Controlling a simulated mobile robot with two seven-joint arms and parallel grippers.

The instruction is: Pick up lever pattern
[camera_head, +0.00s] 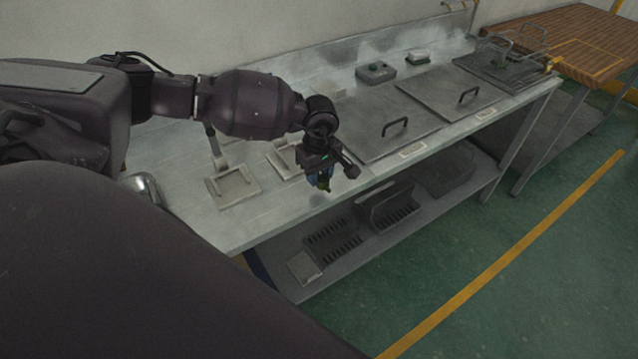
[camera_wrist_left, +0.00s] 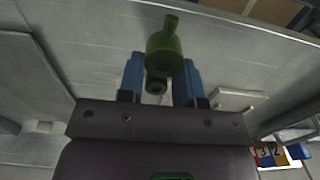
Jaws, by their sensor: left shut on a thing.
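The lever pattern (camera_wrist_left: 165,47) is a small green piece with a round body and a short arm. In the left wrist view it sits between the blue fingertips of my left gripper (camera_wrist_left: 160,80), which is shut on it. In the head view my left gripper (camera_head: 321,181) hangs near the front edge of the steel bench, with a bit of green showing at its fingertips. The pattern looks clear of the bench top, but its exact height is hard to tell. My right gripper is in neither view.
The steel bench (camera_head: 230,225) holds flat square plates (camera_head: 233,187) and covers with handles (camera_head: 395,127). A grey control box (camera_head: 376,72) stands at the back. Black racks (camera_head: 333,241) sit on the lower shelf. A wooden table (camera_head: 575,40) stands at the far right. The green floor in front is clear.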

